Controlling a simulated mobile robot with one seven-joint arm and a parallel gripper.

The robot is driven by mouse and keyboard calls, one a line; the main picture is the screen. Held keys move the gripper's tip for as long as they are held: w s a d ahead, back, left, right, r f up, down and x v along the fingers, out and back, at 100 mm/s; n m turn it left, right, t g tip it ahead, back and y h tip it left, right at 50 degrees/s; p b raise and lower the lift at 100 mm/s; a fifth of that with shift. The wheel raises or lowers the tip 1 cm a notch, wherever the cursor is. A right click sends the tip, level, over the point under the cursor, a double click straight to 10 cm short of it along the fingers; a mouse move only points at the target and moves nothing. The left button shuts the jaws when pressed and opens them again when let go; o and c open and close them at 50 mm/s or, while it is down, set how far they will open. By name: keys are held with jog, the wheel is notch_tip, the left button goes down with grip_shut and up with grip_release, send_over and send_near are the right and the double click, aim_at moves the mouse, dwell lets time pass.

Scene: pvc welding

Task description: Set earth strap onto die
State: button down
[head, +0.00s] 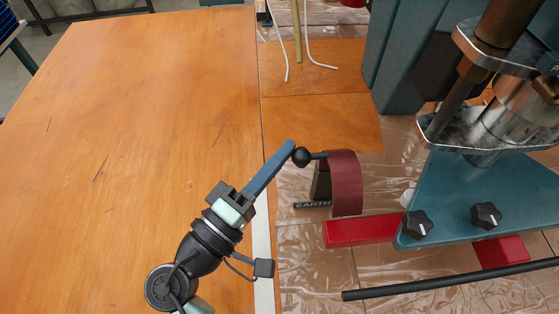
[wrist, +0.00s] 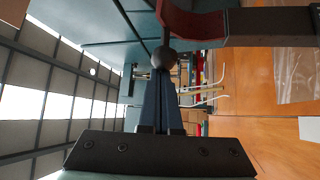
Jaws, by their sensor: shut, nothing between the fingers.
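The dark red curved earth strap (head: 345,185) hangs over a dark stand beside a label reading EARTH. A black ball knob (head: 301,157) on a short rod sticks out from its left side. My gripper (head: 288,150) has its blue fingers shut and empty, with the tips right at the knob; I cannot tell whether they touch it. In the wrist view the knob (wrist: 164,58) sits just past the fingertips (wrist: 160,75), and the strap (wrist: 190,22) arches above it. I cannot tell which part of the press is the die.
A teal press (head: 460,190) with metal clamps, black star knobs and red blocks (head: 362,232) underneath stands right of the strap. A black bar (head: 450,280) crosses in front of it. White bent rods (head: 310,52) are at the back. The wooden table (head: 130,110) at left is clear.

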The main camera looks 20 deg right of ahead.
jog(key=shift+s+a+f+m+h+b, duration=0.15)
jog(key=shift+s+f+m+h+b, duration=0.2)
jog(key=shift+s+b, duration=0.4)
jog(key=shift+s+a+f+m+h+b, duration=0.15)
jog(key=shift+s+f+m+h+b, duration=0.2)
jog(key=shift+b, duration=0.75)
jog(key=shift+s+a+f+m+h+b, duration=0.2)
jog(key=shift+s+m+b, duration=0.2)
jog(key=shift+s+b, duration=0.4)
jog(key=shift+w, duration=0.1)
